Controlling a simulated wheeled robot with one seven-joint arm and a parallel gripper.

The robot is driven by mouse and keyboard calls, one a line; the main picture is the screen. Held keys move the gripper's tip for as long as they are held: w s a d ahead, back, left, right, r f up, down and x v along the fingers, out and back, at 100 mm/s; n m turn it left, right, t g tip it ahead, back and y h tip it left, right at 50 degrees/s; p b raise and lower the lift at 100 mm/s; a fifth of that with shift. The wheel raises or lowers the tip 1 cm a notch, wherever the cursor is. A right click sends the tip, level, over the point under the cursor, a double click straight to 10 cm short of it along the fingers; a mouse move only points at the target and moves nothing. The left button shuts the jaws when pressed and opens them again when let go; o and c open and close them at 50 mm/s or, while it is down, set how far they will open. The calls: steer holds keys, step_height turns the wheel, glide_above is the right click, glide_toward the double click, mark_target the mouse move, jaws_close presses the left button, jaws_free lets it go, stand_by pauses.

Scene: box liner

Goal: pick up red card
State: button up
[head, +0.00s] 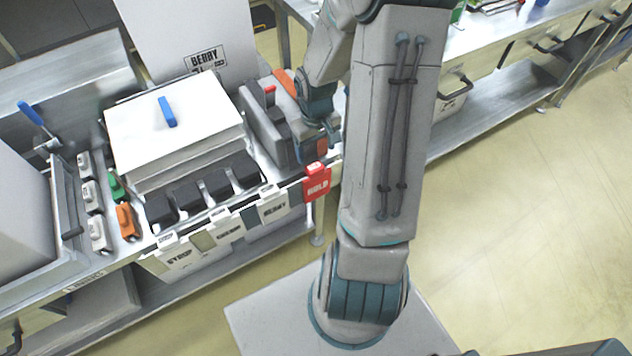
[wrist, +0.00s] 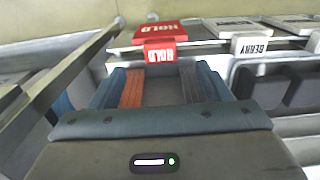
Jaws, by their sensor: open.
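The red card (head: 317,188) marked HOLD hangs at the front edge of the bench, at the right end of a row of labelled cards. In the wrist view the red card (wrist: 160,34) is just beyond my fingertips, roughly centred between them. My gripper (wrist: 163,76) is open, with one finger on each side and nothing seen between them. In the head view my gripper (head: 318,142) is just above and behind the red card's top, partly hidden by my own arm. I cannot tell whether it touches the card.
White cards such as the BERRY card (head: 274,207) hang left of the red card. Black holders (head: 205,190) and a grey machine (head: 265,120) stand close behind. A white stack (head: 175,135) with a blue handle lies farther back. Open floor (head: 530,200) is to the right.

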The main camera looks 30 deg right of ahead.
mark_target(316, 169)
step_height(316, 169, down, 8)
steer(key=shift+r+b, duration=0.25)
steer(key=shift+b, duration=0.15)
steer(key=c, duration=1.3)
